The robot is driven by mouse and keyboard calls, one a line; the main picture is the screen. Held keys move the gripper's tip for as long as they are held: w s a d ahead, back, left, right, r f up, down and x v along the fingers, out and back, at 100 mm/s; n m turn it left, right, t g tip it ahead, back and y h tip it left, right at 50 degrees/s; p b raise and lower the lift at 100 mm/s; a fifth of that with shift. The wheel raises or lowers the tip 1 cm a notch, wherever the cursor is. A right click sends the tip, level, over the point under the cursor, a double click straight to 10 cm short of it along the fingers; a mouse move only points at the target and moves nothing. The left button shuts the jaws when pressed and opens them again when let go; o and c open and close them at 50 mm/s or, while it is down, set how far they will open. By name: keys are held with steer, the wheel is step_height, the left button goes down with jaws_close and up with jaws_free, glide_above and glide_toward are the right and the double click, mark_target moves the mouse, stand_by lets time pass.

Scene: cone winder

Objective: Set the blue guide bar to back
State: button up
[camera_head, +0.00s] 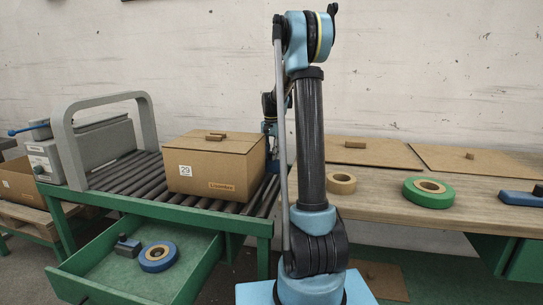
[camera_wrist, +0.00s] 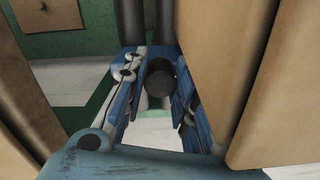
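No guide bar shows clearly in the head view; my arm and the cardboard box (camera_head: 215,167) hide the conveyor's right end. In that view my gripper is mostly hidden behind my arm, just right of the box. In the wrist view my gripper (camera_wrist: 156,85) has its two blue fingers apart, with gaps at both sides. A dark round end (camera_wrist: 160,77) shows between them; I cannot tell whether it touches them. A narrow blue edge (camera_wrist: 150,48) crosses beyond it, and I cannot tell whether it is the guide bar or part of my fingers.
Cardboard walls (camera_wrist: 205,50) stand close on both sides in the wrist view. The conveyor (camera_head: 130,180) carries a grey arch (camera_head: 148,118). Below, an open green drawer (camera_head: 105,292) holds a blue ring (camera_head: 146,262). The wooden table (camera_head: 400,225) bears a green ring (camera_head: 409,193) and flat boards.

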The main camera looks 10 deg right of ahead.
jaws_close()
steer(key=w+d, duration=0.4)
steer(key=w, duration=0.5)
steer(key=shift+w, duration=0.35)
steer(key=o, duration=0.9)
jaws_free()
steer(key=shift+w, duration=0.1)
steer(key=shift+o, duration=0.2)
step_height(320, 180, up, 12)
steer(key=shift+f, duration=0.1)
